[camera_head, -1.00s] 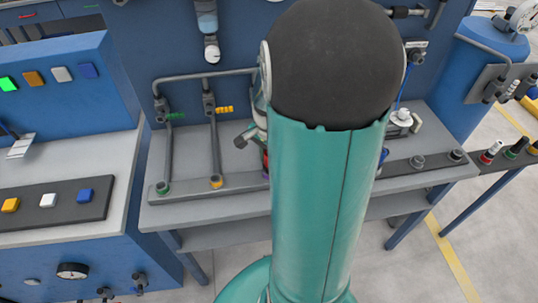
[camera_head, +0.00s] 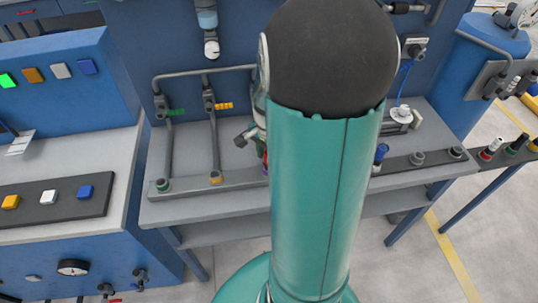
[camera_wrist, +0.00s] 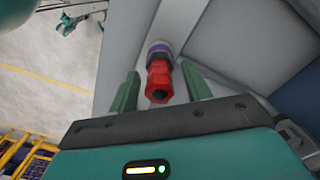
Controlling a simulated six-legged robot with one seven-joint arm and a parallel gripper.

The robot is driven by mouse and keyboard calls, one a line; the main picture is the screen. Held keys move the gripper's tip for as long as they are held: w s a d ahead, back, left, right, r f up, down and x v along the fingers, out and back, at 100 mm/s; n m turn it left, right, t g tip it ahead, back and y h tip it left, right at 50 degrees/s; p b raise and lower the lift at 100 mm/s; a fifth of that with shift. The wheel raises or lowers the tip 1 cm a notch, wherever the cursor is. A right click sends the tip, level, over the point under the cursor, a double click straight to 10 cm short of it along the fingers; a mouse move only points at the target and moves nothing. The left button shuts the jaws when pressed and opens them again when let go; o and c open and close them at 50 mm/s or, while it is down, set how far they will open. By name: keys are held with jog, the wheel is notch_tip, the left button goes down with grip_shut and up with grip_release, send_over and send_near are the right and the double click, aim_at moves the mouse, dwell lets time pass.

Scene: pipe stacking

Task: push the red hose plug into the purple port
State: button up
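The red hose plug (camera_wrist: 160,82) is in the middle of the wrist view, its dark open end towards the camera. Its far end meets the purple port (camera_wrist: 158,48), in line with it; how deep it sits I cannot tell. My gripper (camera_wrist: 160,72) has its two green fingers spread on either side of the plug, with gaps to both.
The grey bench (camera_head: 225,205) carries a rail with a green-ringed port (camera_head: 162,184) and an orange-ringed port (camera_head: 215,177). A blue plug (camera_head: 381,153) stands right of my arm. A blue console (camera_head: 60,240) is at the left.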

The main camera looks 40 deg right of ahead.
notch_tip(320, 180, up, 14)
dwell(0.6)
jog(key=s+a+r+n+t, duration=0.2)
jog(key=a+r+n, duration=0.1)
jog(key=a+n, duration=0.5)
jog(key=s+a+r+n+t, duration=0.2)
jog(key=a+n, duration=0.7)
jog(key=a, duration=0.5)
jog(key=shift+s+a+r+t, duration=0.35)
jog(key=shift+r+t, duration=0.2)
jog(key=shift+t, duration=0.25)
